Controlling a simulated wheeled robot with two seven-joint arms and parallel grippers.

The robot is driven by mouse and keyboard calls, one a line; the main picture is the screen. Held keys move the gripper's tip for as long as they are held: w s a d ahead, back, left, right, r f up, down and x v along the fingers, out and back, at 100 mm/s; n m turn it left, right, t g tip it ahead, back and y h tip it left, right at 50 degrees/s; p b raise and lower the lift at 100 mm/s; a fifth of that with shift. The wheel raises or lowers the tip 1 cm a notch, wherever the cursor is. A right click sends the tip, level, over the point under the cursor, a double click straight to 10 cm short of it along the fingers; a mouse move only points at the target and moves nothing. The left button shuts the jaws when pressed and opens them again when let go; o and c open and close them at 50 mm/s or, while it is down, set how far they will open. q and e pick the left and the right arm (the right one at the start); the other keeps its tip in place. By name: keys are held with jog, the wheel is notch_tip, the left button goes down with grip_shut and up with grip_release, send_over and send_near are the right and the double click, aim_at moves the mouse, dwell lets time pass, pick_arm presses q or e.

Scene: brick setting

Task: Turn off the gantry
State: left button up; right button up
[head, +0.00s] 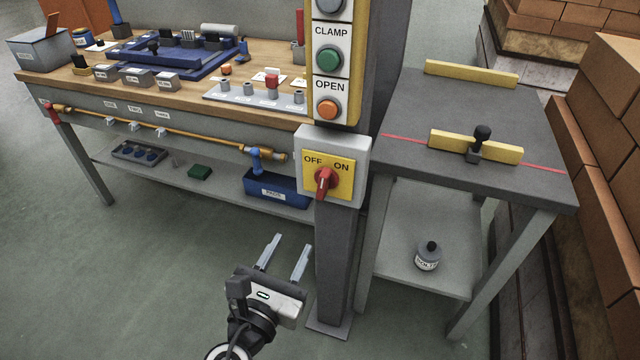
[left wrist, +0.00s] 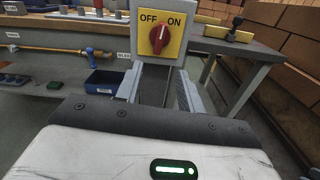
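The rotary switch has a red knob (head: 324,182) on a yellow plate marked OFF at left and ON at right. It sits on a grey box (head: 358,150) on a post. In the left wrist view the red knob (left wrist: 159,38) leans with its upper end to the right, towards ON. My left gripper (head: 292,241) is below and left of the switch in the head view, its two fingers apart and nothing between them. In the left wrist view the open left gripper (left wrist: 160,70) has the switch box beyond its fingertips, and they look apart from the knob. My right gripper is not in view.
Above the switch are a green CLAMP button (head: 328,59) and an orange OPEN button (head: 328,108). A workbench (head: 190,98) with tools stands at left. A grey table (head: 415,100) stands close at right, with brick stacks (head: 610,110) beyond. The floor at lower left is clear.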

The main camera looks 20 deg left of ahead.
aim_at(321, 189)
pick_arm(q)
jog(key=w, duration=0.5)
jog(key=w+p, duration=0.1)
jog(key=w, duration=0.4)
jog(key=w+p, duration=0.1)
jog(key=w, duration=0.4)
jog(key=shift+w+d, duration=0.3)
jog(key=shift+w, duration=0.1)
grip_shut()
